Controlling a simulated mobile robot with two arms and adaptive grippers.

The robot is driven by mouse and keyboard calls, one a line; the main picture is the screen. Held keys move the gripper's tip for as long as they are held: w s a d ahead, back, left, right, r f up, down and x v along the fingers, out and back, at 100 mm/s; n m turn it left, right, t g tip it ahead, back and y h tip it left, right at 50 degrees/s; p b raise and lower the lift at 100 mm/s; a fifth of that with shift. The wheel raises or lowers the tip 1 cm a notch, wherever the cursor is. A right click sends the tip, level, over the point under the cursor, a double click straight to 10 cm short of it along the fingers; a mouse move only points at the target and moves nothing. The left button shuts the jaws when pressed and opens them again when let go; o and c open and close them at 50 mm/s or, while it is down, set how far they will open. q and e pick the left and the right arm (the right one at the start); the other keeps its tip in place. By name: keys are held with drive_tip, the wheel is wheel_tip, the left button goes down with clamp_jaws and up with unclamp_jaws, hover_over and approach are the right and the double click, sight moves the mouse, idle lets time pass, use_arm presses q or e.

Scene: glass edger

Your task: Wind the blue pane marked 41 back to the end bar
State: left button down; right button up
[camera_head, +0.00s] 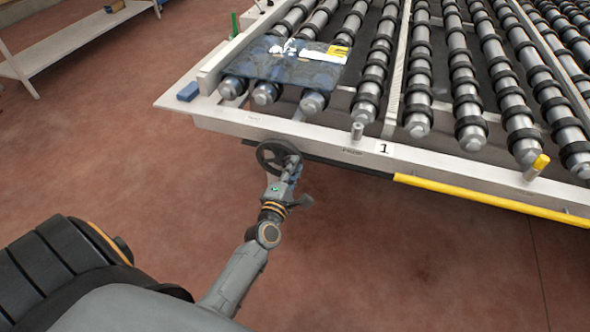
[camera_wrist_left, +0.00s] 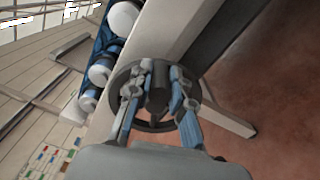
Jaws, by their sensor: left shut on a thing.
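The dark blue pane (camera_head: 285,62) lies on the rollers at the left end of the conveyor, with white glare and a yellow label on its far right part; I cannot read its number. Its left edge is close to the pale bar (camera_head: 225,62) at that end. The black handwheel (camera_head: 268,152) sits on the near side of the frame, below the pane. My left gripper (camera_head: 284,168) is at the wheel. In the left wrist view, its fingers (camera_wrist_left: 158,90) are closed around the wheel's handle (camera_wrist_left: 157,97). My right gripper is in neither view.
The conveyor frame (camera_head: 330,142) carries many ringed rollers (camera_head: 465,95), with a plate marked 1 on its front. A yellow strip (camera_head: 490,198) runs along the front edge at right. A small blue block (camera_head: 188,91) sits at the left corner. The red floor in front is clear.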

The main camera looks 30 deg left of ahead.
use_arm(q)
drive_tip(key=shift+a+r+n, duration=0.1)
drive_tip(key=shift+r+n, duration=0.1)
drive_tip(key=shift+n, duration=0.1)
drive_tip(key=c, duration=1.2)
unclamp_jaws()
drive_tip(key=v, duration=1.2)
drive_tip(key=shift+f, duration=0.1)
